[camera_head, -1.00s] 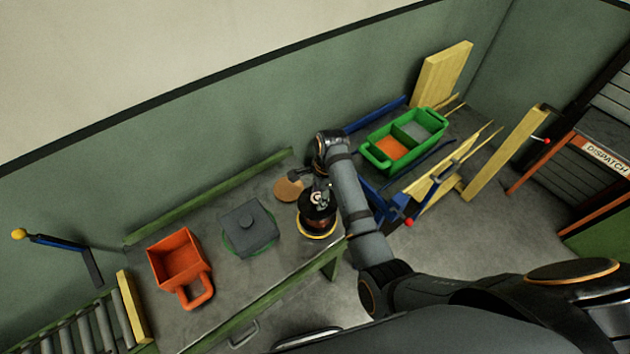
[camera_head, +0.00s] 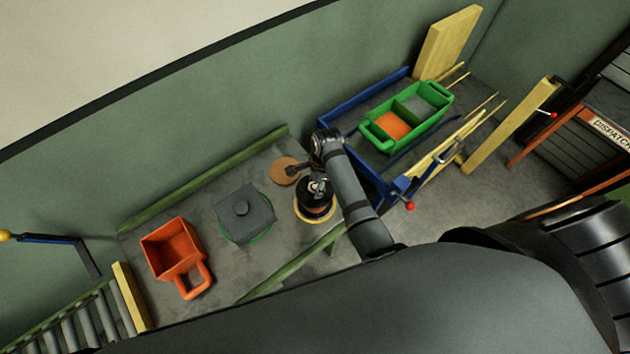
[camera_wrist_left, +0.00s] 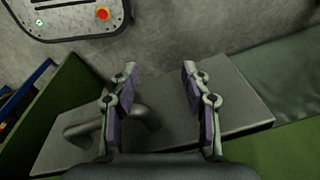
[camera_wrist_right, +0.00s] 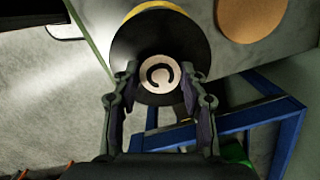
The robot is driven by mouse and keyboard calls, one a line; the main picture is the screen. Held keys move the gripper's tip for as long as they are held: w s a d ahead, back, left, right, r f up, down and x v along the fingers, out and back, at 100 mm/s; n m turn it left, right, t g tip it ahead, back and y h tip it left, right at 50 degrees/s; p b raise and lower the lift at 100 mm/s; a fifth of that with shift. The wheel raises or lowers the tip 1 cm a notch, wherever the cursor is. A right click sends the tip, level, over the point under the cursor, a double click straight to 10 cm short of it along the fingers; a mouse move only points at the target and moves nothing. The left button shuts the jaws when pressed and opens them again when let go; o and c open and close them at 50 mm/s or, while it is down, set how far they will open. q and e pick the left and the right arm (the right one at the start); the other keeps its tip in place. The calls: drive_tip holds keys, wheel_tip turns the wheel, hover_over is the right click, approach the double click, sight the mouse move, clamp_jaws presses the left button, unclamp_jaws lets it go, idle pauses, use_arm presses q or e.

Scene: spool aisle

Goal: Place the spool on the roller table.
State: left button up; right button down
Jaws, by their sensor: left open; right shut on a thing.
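The spool (camera_head: 313,209), dark with a yellow lower rim, is at the right end of the grey bench. My right gripper (camera_head: 318,184) is over its top and shut on it. In the right wrist view the fingers (camera_wrist_right: 160,68) meet the hub of the spool (camera_wrist_right: 126,48), which bears a pale disc with a dark C mark. I cannot tell whether the spool touches the bench. The roller table (camera_head: 82,325), with grey rollers and a yellow end board, is at the lower left, partly cut off. My left gripper (camera_wrist_left: 160,68) shows only in its wrist view, open and empty.
On the bench are an orange handled bin (camera_head: 172,250), a grey lidded block (camera_head: 246,217) and a brown disc (camera_head: 284,171). A blue frame (camera_head: 350,106) and a green two-part tray (camera_head: 372,134) stand to the right. A green rail (camera_head: 205,178) edges the bench.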

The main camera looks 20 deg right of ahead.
drive_tip(key=shift+s+a+r, duration=0.15)
drive_tip(key=shift+s, duration=0.1)
drive_tip(key=c, duration=1)
unclamp_jaws()
drive_tip(key=shift+s, duration=0.1)
drive_tip(key=shift+c, duration=0.2)
drive_tip(key=shift+o, duration=1.1)
drive_tip(key=shift+f, duration=0.2)
drive_tip(key=shift+o, duration=0.4)
drive_tip(key=shift+w, duration=0.2)
drive_tip(key=shift+s, duration=0.1)
use_arm(q)
drive_tip(key=shift+s+a+f+b, duration=0.1)
drive_tip(key=shift+s+f+b, duration=0.8)
drive_tip(key=shift+f+b, duration=0.25)
use_arm(e)
wheel_tip(320, 180, up, 12)
drive_tip(key=d, duration=0.1)
drive_tip(key=shift+d+r, duration=0.15)
drive_tip(key=shift+d, duration=0.15)
